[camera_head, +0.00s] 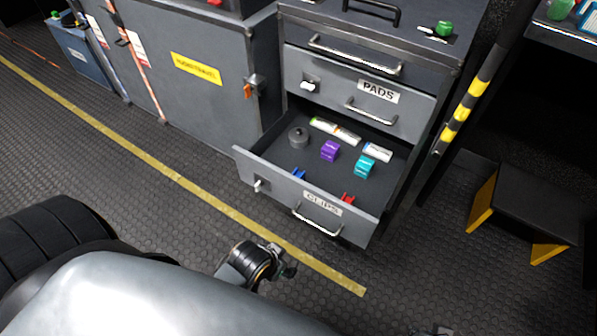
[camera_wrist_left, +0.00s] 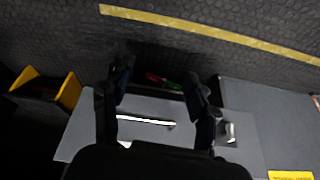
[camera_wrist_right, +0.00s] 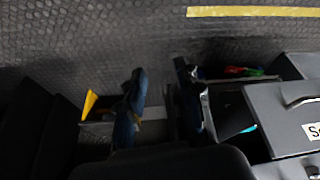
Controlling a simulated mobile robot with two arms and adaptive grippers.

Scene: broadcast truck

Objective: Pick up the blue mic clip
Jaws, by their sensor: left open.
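The blue mic clip (camera_head: 298,173) lies in the open CLIPS drawer (camera_head: 262,182), near its front wall and left of a small red clip (camera_head: 347,198), in the head view. My left gripper (camera_wrist_left: 157,76) is open and empty in its wrist view. Small red and green shapes show dimly between its fingers; I cannot make out the blue clip there. My right gripper (camera_wrist_right: 162,72) has its fingers apart with nothing between them, left of the drawers in its wrist view. A dark wrist part of mine shows in front of the drawer in the head view.
A purple block (camera_head: 330,150), a teal block (camera_head: 365,166), a grey round weight (camera_head: 298,135) and white-labelled pieces lie farther back in the drawer. The PADS drawer (camera_head: 415,120) above is closed. A black and yellow step stool (camera_head: 525,205) stands on the right. Floor in front is clear.

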